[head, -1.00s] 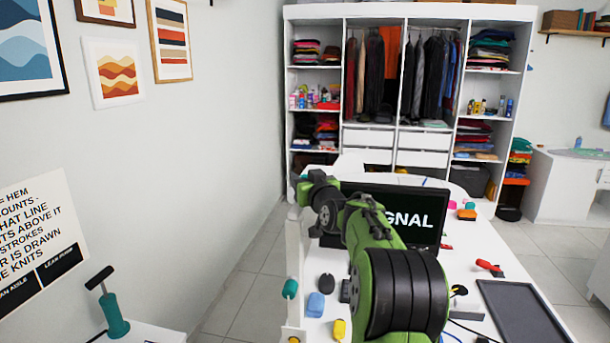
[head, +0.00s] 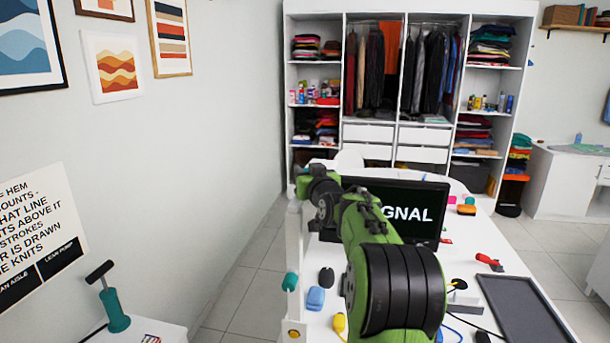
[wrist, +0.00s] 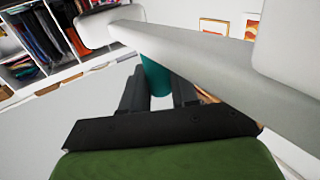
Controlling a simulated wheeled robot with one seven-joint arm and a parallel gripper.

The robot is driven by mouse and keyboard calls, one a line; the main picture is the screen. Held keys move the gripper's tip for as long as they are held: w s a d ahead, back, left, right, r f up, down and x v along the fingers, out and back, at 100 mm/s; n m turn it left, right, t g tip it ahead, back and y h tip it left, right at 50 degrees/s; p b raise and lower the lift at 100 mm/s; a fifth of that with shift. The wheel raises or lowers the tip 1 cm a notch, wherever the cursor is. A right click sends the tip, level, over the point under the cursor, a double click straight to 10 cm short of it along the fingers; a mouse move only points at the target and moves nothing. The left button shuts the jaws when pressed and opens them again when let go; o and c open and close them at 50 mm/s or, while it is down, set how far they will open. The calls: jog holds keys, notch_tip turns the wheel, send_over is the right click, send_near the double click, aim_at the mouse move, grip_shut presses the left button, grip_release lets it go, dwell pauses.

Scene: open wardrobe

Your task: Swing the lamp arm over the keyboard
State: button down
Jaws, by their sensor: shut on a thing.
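In the wrist view, my gripper (wrist: 158,92) is shut on a teal upright handle (wrist: 155,74). The handle meets the underside of a white lamp arm (wrist: 215,65), which crosses the picture from upper left to lower right. In the head view, my green and black arm reaches forward over the white desk and hides my gripper and the handle. A white rounded part, probably of the lamp (head: 349,160), shows behind my arm. I cannot make out the keyboard; my arm covers much of the desk before the screen.
A black screen (head: 418,208) stands on the desk (head: 470,240). A blue block (head: 315,299), a dark mouse-like thing (head: 326,277), a red-handled tool (head: 489,261) and a dark tray (head: 525,310) lie nearby. A white post (head: 294,255) stands at the left edge. The open wardrobe is behind.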

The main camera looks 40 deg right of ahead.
jog(key=s+d+m+g+h+b, duration=0.1)
jog(key=s+m+g+h+b, duration=0.6)
jog(key=s+h, duration=0.1)
jog(key=shift+b, duration=0.4)
jog(key=shift+s+f, duration=0.1)
jog(key=shift+s, duration=0.05)
dwell(0.4)
jog(key=c, duration=1)
grip_release()
jog(key=b+v, duration=0.2)
jog(key=v, duration=1.3)
jog(key=shift+s+a+b, duration=0.2)
jog(key=shift+a+b, duration=0.1)
jog(key=shift+b, duration=0.05)
